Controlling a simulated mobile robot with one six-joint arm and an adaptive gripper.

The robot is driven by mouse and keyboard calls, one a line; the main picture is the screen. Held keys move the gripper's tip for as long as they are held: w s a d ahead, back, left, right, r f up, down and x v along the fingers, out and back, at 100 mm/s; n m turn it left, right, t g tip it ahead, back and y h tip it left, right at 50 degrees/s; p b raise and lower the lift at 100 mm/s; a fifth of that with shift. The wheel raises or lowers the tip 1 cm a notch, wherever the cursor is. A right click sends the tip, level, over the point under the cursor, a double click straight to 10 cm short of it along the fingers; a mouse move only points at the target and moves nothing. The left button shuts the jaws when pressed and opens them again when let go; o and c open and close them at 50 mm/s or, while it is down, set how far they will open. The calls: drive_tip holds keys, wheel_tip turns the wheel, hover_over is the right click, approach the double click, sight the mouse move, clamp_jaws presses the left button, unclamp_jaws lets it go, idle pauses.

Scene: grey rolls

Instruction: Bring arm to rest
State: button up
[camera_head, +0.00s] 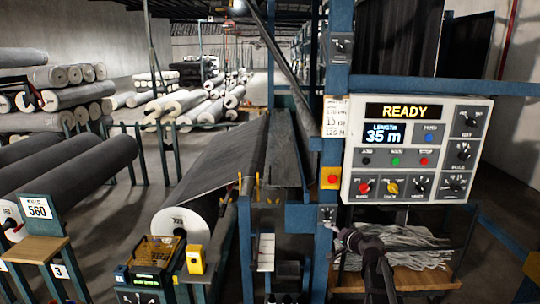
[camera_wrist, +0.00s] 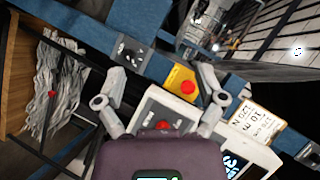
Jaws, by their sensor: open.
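My gripper (camera_head: 348,238) shows dark at the lower right of the head view, in front of the machine frame and below the control panel (camera_head: 417,150). In the wrist view my gripper (camera_wrist: 163,78) has its two grey fingers spread wide with nothing between them. The control panel (camera_wrist: 152,105) is partly hidden behind my gripper there. A yellow box with a red button (camera_wrist: 187,87) shows beyond and between the fingers. The panel's sign reads READY and its display reads 35 m. I cannot tell how far the fingers are from the panel.
A blue frame post (camera_head: 335,130) and crossbar (camera_head: 440,85) stand close to my arm. A wooden shelf (camera_head: 410,280) with grey scrap strips (camera_head: 400,240) lies behind my arm. A grey roll (camera_head: 185,222) is on the machine at left. Stacked rolls (camera_head: 60,90) fill the far left.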

drive_tip(key=s+a+f+n+g, duration=0.4)
drive_tip(key=s+a+f+g, duration=0.15)
drive_tip(key=s, duration=0.35)
drive_tip(key=s+f+n+g+h, duration=0.2)
drive_tip(key=s+f+g+h, duration=0.1)
drive_tip(key=s, duration=0.6)
drive_tip(key=s+f+n+g+h, duration=0.2)
drive_tip(key=s+f+g+h, duration=0.1)
drive_tip(key=s, duration=0.6)
drive_tip(key=shift+s+d+f+g, duration=0.15)
drive_tip(key=shift+s+f+g, duration=0.15)
drive_tip(key=shift+g, duration=0.25)
